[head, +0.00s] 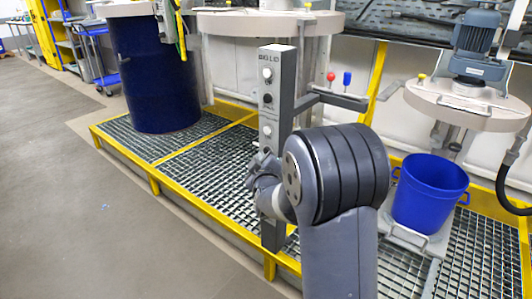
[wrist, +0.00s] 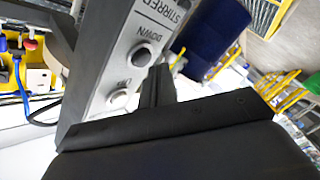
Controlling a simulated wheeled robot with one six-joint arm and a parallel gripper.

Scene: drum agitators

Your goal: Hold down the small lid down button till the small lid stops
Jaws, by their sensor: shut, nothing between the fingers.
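The grey control post (head: 275,110) stands in the middle of the head view, with "BIG LID" at its top and several round buttons below. The words "small lid" are not readable. My gripper (wrist: 160,72) is shut and empty, its tips close beside the DOWN button; I cannot tell if they touch it. In the head view my gripper (head: 256,170) is at the lower post. The small round lid (head: 468,106) is above the blue bucket (head: 430,194).
A red knob (head: 331,77) and a blue knob (head: 347,78) stand right of the post. The large lid (head: 270,22) and a dark blue drum (head: 155,75) are behind left. Yellow-edged grating (head: 222,160) lies below. The grey floor (head: 70,200) at left is clear.

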